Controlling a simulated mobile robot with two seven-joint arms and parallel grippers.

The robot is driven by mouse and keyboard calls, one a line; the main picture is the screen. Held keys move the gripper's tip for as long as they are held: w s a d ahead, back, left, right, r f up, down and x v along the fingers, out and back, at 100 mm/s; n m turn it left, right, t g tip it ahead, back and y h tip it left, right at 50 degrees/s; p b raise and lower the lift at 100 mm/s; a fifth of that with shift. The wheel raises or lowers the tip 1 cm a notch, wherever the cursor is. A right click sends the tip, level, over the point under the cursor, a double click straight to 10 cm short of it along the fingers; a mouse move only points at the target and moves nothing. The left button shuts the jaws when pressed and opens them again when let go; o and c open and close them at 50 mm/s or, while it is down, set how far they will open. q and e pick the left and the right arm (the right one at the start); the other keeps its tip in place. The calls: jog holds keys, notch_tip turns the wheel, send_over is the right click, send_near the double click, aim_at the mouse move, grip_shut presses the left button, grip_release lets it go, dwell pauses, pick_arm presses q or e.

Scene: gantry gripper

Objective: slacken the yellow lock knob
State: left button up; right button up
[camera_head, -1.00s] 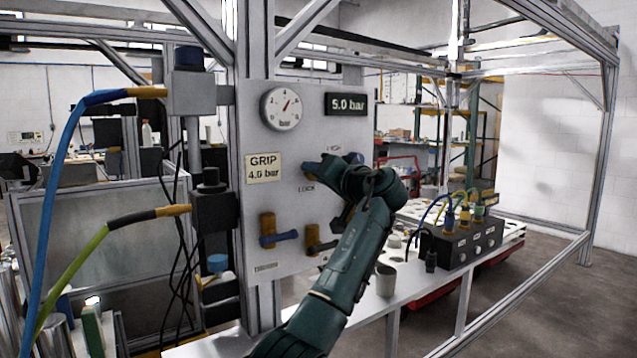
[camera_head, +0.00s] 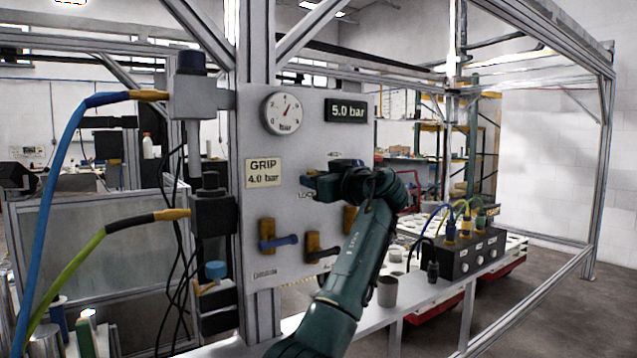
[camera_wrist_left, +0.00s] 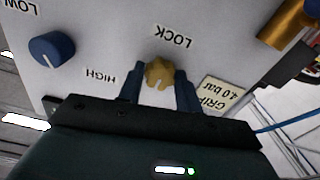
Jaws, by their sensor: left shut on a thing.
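The yellow lock knob (camera_wrist_left: 159,73) sits under the LOCK label on the grey panel (camera_head: 290,222), centred in the left wrist view. My left gripper (camera_wrist_left: 158,80) has its two blue fingers on either side of the knob, shut on it. In the head view the same gripper (camera_head: 309,182) is at the panel beside the LOCK lettering. There my wrist hides most of the knob. A blue knob (camera_wrist_left: 51,49) between the LOW and HIGH labels is on the panel in the wrist view. My right gripper is not in view.
The panel carries a gauge (camera_head: 283,114), a 5.0 bar display (camera_head: 346,110) and a GRIP 4.0 bar label (camera_head: 264,173). Levers, one of them blue (camera_head: 279,242), stick out below my gripper. A grey cup (camera_head: 387,291) and a connector box (camera_head: 462,257) stand on the ledge at right.

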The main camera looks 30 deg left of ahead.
pick_arm(q)
jog(key=shift+f+n, duration=0.1)
jog(key=shift+n, duration=0.3)
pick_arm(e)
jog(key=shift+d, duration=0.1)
pick_arm(q)
jog(key=o, duration=1)
jog(key=b+v, duration=0.1)
jog(key=v, duration=1.2)
jog(key=shift+s+d+b, duration=0.1)
jog(key=shift+b, duration=0.2)
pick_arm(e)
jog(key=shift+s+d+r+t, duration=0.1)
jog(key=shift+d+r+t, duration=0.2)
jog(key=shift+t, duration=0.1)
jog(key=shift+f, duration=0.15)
